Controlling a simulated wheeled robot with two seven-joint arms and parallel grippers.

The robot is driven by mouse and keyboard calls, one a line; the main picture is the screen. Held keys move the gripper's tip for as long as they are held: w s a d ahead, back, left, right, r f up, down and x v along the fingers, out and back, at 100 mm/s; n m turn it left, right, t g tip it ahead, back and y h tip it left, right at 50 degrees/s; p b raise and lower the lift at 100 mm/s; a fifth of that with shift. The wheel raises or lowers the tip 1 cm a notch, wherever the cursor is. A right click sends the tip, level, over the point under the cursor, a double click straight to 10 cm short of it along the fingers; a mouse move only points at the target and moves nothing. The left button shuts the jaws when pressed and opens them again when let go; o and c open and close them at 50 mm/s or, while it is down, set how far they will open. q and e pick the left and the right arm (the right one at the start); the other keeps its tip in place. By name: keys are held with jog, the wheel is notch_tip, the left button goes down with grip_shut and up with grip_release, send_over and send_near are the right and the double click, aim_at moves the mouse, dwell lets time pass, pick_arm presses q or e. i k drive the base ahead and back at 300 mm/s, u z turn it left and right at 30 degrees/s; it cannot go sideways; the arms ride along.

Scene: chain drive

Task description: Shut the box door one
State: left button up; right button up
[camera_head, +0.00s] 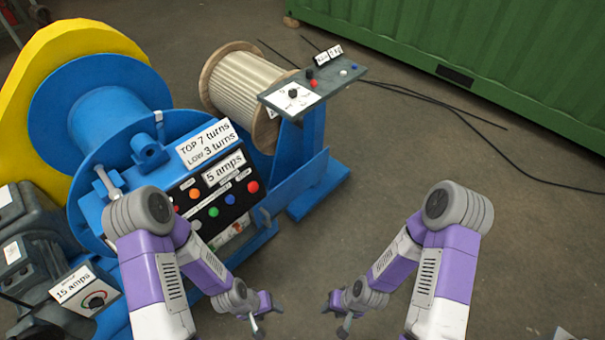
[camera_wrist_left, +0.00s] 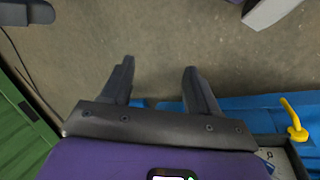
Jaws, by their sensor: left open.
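My left gripper (camera_head: 266,317) is low in the middle of the head view, just right of the blue machine. In the left wrist view its two fingers (camera_wrist_left: 158,70) are apart, with nothing between them but bare floor behind. My right gripper (camera_head: 334,317) faces it from the right, with its fingers apart and empty. No door clearly marked as box door one can be made out. The left wrist view shows a blue edge (camera_wrist_left: 255,101) with a yellow handle (camera_wrist_left: 293,120) and part of a dark-framed compartment (camera_wrist_left: 290,158) at lower right. Whether this is the box or its door, I cannot tell.
The blue winch machine (camera_head: 100,205) with a button panel (camera_head: 215,200) fills the left. A blue stand (camera_head: 312,150) with a small control top (camera_head: 345,78) and a rope spool (camera_head: 238,80) stand behind. A green container (camera_head: 500,45) is at the back.

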aim_at(285, 194)
jog(key=u, duration=1.1)
jog(key=k, duration=0.15)
jog(key=z, duration=2.6)
jog(key=i, duration=1.55)
jog(key=u, duration=0.95)
jog(key=i, duration=0.9)
jog(key=u, duration=1)
